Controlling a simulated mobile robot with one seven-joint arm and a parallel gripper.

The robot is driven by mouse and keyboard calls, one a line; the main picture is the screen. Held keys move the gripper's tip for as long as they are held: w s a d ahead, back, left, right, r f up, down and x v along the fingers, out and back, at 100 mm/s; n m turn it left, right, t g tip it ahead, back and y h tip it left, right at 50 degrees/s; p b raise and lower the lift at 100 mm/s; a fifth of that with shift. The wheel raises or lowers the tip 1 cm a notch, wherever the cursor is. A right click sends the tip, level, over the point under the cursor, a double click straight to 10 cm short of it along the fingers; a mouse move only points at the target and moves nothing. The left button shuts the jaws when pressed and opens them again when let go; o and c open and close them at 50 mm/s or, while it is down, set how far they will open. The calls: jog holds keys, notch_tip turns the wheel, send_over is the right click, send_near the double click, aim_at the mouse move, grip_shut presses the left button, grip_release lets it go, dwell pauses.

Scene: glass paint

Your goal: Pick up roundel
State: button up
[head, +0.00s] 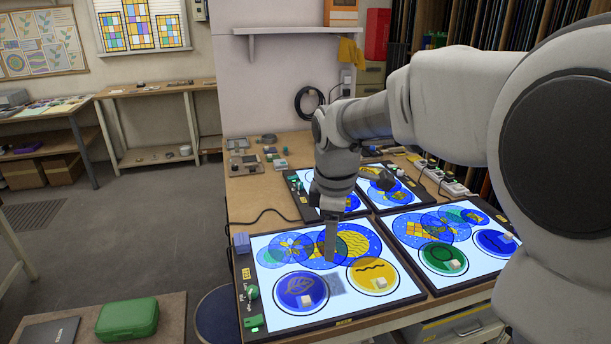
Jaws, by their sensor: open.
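Lit panels lie on the workbench. On the near left panel (280,246), a blue roundel with a leaf mark (292,287) and a yellow roundel with a wavy line (374,268) lie near the front, each with a small pale block on it. The near right panel (389,241) holds a green roundel (436,253) and a blue roundel (489,239), also with pale blocks. My gripper (331,256) points down over the near left panel, behind and between its two front roundels. It is open and holds nothing. It partly hides overlapping blue discs (362,240) behind it.
Two more lit panels (303,205) lie farther back, partly hidden by my arm. Small tools and power strips (440,178) sit around them. A lower table at front left bears a green case (127,319). Open floor (110,235) lies to the left.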

jog(key=w+a+f+n+g, duration=0.1)
jog(key=w+a+f+n, duration=0.3)
jog(key=w+f+n, duration=0.1)
send_over(306, 299)
jog(key=f, duration=1.2)
jog(key=shift+d+f+p, duration=0.2)
jog(key=shift+f+p, duration=0.05)
jog(key=shift+p, duration=0.05)
jog(key=shift+a+f, duration=0.2)
jog(key=shift+f, duration=2.45)
grip_shut()
